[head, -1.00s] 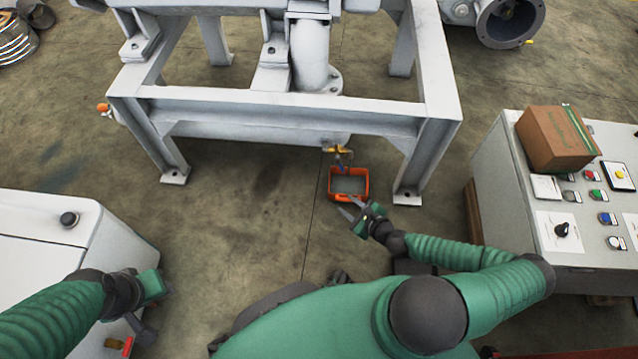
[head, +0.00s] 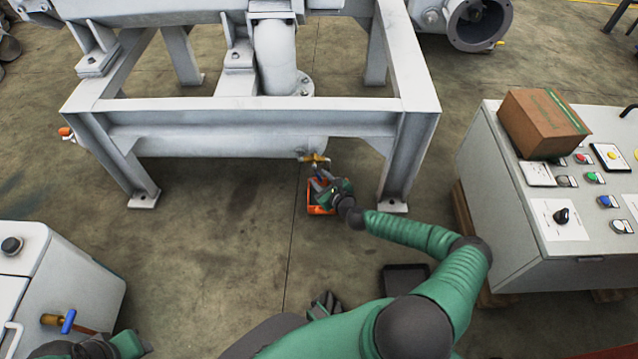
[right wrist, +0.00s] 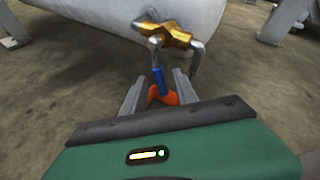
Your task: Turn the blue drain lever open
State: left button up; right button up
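The blue drain lever (right wrist: 158,80) hangs from a brass valve (right wrist: 165,35) under a pale grey tank in the right wrist view. The brass valve also shows in the head view (head: 315,158). My right gripper (right wrist: 157,88) is open, its two fingers on either side of the lever's lower end; contact cannot be told. In the head view, my right gripper (head: 319,183) is over the orange bin (head: 317,210) and hides much of it. My left gripper (head: 130,346) is at the bottom left, cut off by the frame, with its fingers hidden.
A grey steel frame (head: 250,117) stands around the tank, with a leg right of the valve. A control cabinet (head: 570,255) with a cardboard box (head: 541,122) is at the right.

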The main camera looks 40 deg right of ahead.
jog(key=shift+w+d+f, duration=0.15)
jog(key=shift+w, duration=0.45)
grip_shut()
dwell(1.0)
